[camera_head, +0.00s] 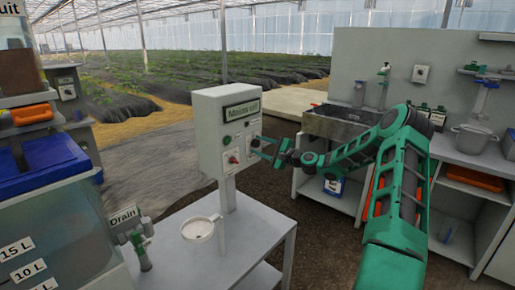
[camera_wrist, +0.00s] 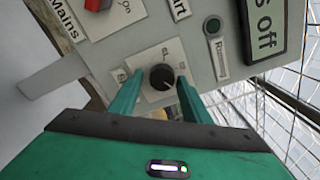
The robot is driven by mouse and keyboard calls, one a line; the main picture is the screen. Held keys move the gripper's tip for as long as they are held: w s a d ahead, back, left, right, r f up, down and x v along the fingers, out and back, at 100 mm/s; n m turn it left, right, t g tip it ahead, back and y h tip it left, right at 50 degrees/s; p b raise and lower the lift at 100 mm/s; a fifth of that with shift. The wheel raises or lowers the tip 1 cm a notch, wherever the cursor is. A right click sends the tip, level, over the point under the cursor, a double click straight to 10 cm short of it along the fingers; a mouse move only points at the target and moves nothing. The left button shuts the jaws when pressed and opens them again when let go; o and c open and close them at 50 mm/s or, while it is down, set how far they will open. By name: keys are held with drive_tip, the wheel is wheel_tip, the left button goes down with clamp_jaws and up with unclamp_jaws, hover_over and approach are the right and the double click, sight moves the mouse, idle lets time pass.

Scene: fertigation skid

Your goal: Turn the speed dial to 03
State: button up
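The speed dial is a small black knob (camera_wrist: 162,77) on a white scale plate on the front of the grey control box (camera_head: 208,125). The wrist view shows the box turned on its side. The scale marks and pointer are too small to read surely. My gripper (camera_wrist: 159,80) is open, with one green finger on each side of the knob and small gaps apparent; contact cannot be told. In the head view, my gripper (camera_head: 257,146) is at the box's front right, and the dial is hidden or too small to make out.
A red mains switch (camera_head: 233,159) sits low on the box, near my gripper. A "Mains off" sign (camera_head: 242,111) is above. A round dark green lamp or button (camera_wrist: 213,25) is beside the dial. A grey table (camera_head: 225,245) stands below, with a white round dish (camera_head: 199,229).

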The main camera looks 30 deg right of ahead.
drive_tip(key=shift+a+r, duration=0.15)
drive_tip(key=shift+r, duration=0.05)
drive_tip(key=v, duration=1)
drive_tip(key=shift+s+d+f, duration=0.2)
drive_tip(key=shift+s, duration=0.05)
